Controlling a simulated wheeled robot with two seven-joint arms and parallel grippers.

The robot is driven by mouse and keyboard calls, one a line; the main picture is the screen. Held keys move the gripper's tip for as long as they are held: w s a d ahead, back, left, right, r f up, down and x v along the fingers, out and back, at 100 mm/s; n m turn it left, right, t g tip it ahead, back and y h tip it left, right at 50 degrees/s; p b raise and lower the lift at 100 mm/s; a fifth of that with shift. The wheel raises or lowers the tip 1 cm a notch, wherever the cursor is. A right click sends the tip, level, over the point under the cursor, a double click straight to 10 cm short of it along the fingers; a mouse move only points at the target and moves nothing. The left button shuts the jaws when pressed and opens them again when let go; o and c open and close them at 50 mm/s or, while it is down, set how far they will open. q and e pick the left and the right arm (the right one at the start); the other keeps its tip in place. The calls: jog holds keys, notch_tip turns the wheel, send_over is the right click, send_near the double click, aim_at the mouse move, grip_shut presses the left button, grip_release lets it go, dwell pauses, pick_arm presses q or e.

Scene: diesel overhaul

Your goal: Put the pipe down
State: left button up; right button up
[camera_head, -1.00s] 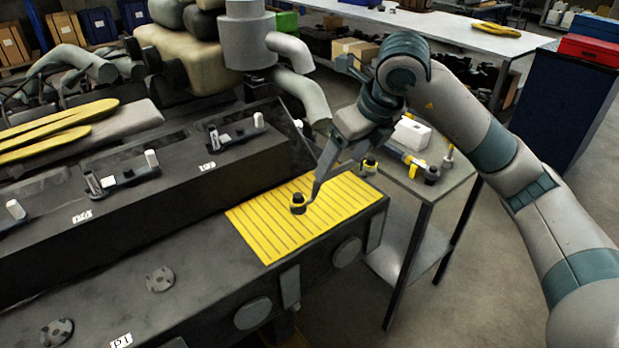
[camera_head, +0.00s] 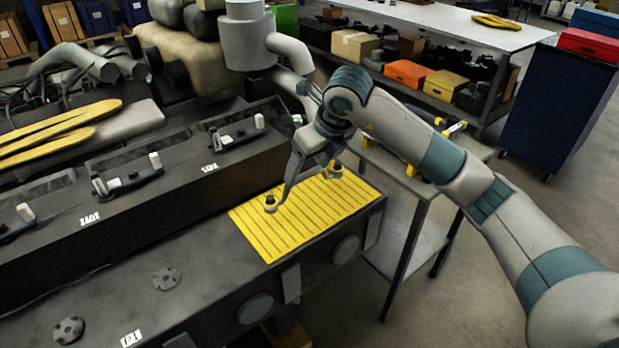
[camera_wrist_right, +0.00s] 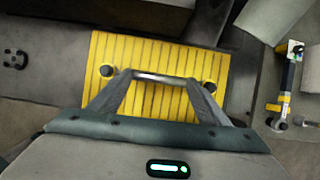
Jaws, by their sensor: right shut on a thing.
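The pipe (camera_wrist_right: 160,77) is a short metallic bar with a dark-capped fitting at each end. It lies across between the two fingertips of my right gripper (camera_wrist_right: 161,80) in the right wrist view, and the gripper is shut on it. In the head view the right gripper (camera_head: 303,183) is over the yellow ribbed mat (camera_head: 265,238); the pipe's near end (camera_head: 271,202) and far end show there, the middle being mostly hidden. I cannot tell whether the pipe touches the mat. My left gripper is not in view.
The mat lies on the right end of the dark engine block (camera_head: 210,262). A small metal side table (camera_head: 395,185) with tools stands to its right, partly behind my arm. A blue cabinet (camera_head: 560,110) stands further right. Bare mat shows around the pipe.

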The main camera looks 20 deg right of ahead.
notch_tip(320, 180, down, 2)
jog(key=shift+f+p, duration=0.2)
jog(key=shift+p, duration=0.6)
jog(key=shift+f, duration=0.6)
jog(key=shift+f, duration=0.15)
jog(key=o, duration=2)
jog(key=shift+o, duration=0.2)
